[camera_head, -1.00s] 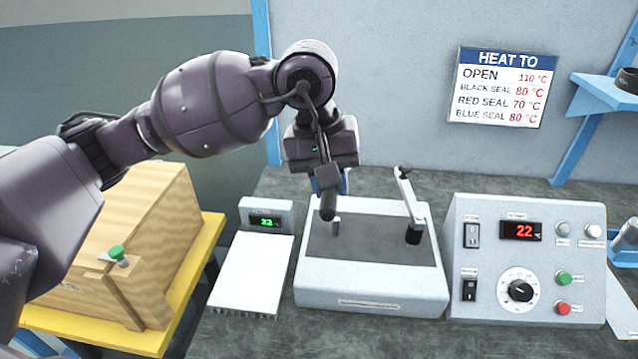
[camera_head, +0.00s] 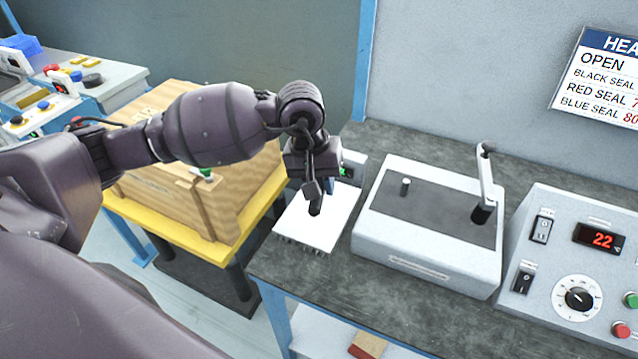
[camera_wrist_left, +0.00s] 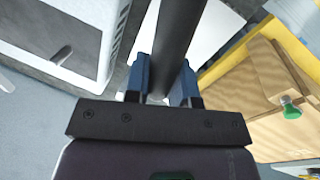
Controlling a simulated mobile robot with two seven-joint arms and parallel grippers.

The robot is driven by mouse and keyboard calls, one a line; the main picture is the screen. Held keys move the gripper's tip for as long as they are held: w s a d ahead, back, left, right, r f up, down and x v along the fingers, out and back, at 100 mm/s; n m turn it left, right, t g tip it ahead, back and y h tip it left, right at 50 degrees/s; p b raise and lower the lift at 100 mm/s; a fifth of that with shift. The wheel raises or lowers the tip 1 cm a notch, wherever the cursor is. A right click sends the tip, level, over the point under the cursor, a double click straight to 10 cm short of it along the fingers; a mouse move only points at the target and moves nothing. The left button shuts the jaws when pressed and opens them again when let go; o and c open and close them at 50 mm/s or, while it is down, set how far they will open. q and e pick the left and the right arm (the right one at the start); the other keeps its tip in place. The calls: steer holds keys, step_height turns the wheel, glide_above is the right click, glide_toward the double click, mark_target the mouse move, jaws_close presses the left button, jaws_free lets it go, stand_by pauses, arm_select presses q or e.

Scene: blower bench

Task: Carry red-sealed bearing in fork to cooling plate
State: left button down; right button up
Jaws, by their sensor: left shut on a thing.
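My left gripper (camera_head: 322,183) is shut on the fork's dark round handle (camera_head: 315,203). In the left wrist view the handle (camera_wrist_left: 170,45) runs between the two blue fingers. The fork's far end and the red-sealed bearing are hidden, so I cannot tell how the bearing sits. The cooling plate (camera_head: 304,229) is a white finned slab with a small green display behind it. The gripper and handle are over it in the head view; the height of the gap is unclear. My right gripper is out of view.
Right of the plate stands the grey heater base (camera_head: 430,235) with an upright post and a raised lever (camera_head: 484,185). Its control box (camera_head: 590,250) reads 22. A wooden crate (camera_head: 235,215) on a yellow-topped stand is to the left.

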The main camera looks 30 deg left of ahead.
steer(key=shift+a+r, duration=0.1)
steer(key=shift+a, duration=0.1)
arm_select(q)
steer(key=shift+f+b, duration=0.15)
steer(key=shift+b, duration=0.2)
steer(key=shift+f+b, duration=0.3)
steer(key=shift+f, duration=0.2)
steer(key=shift+f+b, duration=1.15)
steer(key=shift+f, duration=0.7)
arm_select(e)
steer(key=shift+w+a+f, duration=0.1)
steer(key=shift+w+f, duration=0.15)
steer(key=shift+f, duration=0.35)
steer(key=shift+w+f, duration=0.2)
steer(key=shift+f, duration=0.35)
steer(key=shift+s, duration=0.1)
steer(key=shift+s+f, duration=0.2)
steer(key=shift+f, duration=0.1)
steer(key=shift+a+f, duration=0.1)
